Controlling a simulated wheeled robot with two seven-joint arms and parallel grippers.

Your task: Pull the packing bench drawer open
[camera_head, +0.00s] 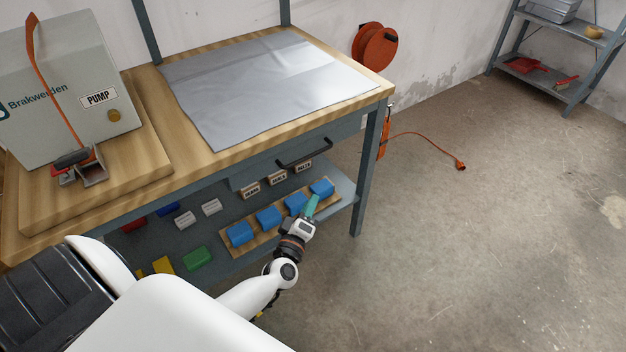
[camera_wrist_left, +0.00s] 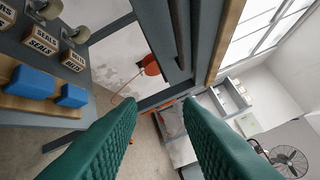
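The packing bench (camera_head: 215,160) has a wooden top and a grey frame. Its grey drawer (camera_head: 262,169) sits under the front edge and looks shut, with a dark bar handle (camera_head: 305,153). In the left wrist view the handle (camera_wrist_left: 181,35) runs along the drawer front (camera_wrist_left: 156,28), beyond the fingertips. My left gripper (camera_head: 311,206) is below the handle in the head view, near the lower shelf's front. Its green fingers (camera_wrist_left: 160,115) are apart with nothing between them, and it does not touch the handle. My right gripper is not in view.
Blue bins (camera_head: 268,217) and labelled boxes (camera_head: 250,190) stand on the lower shelf (camera_head: 346,188) behind my left gripper. A grey sheet (camera_head: 265,85) covers part of the bench top. The bench leg (camera_head: 369,170) stands to the right. Floor (camera_head: 450,240) right of the bench is mostly clear.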

